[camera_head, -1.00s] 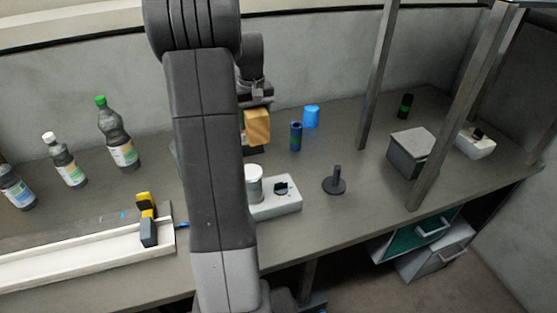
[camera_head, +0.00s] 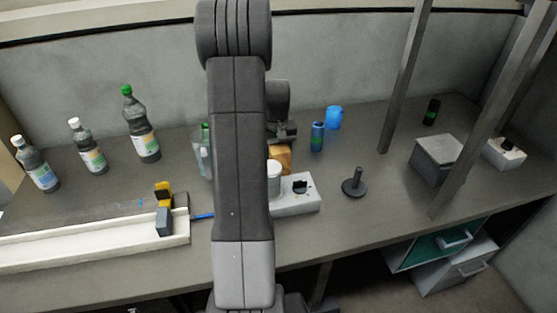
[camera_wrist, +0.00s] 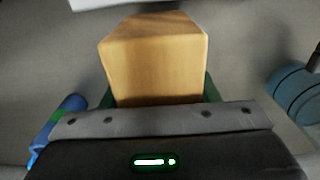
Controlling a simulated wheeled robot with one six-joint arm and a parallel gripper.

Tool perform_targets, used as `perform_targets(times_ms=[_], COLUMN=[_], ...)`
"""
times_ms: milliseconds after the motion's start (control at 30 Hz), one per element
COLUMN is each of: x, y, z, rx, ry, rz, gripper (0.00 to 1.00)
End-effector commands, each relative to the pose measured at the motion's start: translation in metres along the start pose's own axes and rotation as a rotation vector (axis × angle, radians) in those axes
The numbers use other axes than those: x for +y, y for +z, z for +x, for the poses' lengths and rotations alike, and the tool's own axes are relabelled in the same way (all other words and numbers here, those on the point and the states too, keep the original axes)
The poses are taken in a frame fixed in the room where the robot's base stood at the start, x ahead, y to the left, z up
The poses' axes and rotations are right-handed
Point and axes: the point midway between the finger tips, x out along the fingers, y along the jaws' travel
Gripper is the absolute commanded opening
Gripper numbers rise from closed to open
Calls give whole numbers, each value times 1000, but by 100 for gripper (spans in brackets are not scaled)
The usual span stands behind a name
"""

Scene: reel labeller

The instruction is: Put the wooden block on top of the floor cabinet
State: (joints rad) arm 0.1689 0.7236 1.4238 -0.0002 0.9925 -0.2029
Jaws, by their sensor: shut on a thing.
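The wooden block (camera_head: 280,158) is held in my gripper (camera_head: 282,142), behind the white cup and my arm, which hide part of it in the head view. In the wrist view the block (camera_wrist: 155,62) fills the space between the green-edged fingers of my gripper (camera_wrist: 160,95), which is shut on it. Whether the block touches the bench cannot be told. A floor cabinet (camera_head: 474,266) with a grey front and handle stands under the bench's right end; a green drawer front (camera_head: 436,247) is beside it. The bench hides most of its top.
Near the block are a white switch box (camera_head: 300,203), a white cup (camera_head: 274,180), a blue-green can (camera_head: 317,137) and a blue cup (camera_head: 334,118). A dark peg stand (camera_head: 354,184), grey box (camera_head: 437,158) and posts (camera_head: 405,80) stand to the right. Bottles (camera_head: 142,128) stand left.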

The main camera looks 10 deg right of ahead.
Motion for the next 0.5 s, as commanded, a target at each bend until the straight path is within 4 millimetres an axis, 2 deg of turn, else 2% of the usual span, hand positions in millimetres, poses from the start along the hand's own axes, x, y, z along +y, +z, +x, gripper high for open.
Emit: perform_targets(times_ms=[200, 500], x=[0, 0], y=[1, 0], z=[29, 33], rx=[-3, 0], ry=[-1, 0], rz=[0, 0], gripper=[25, 25])
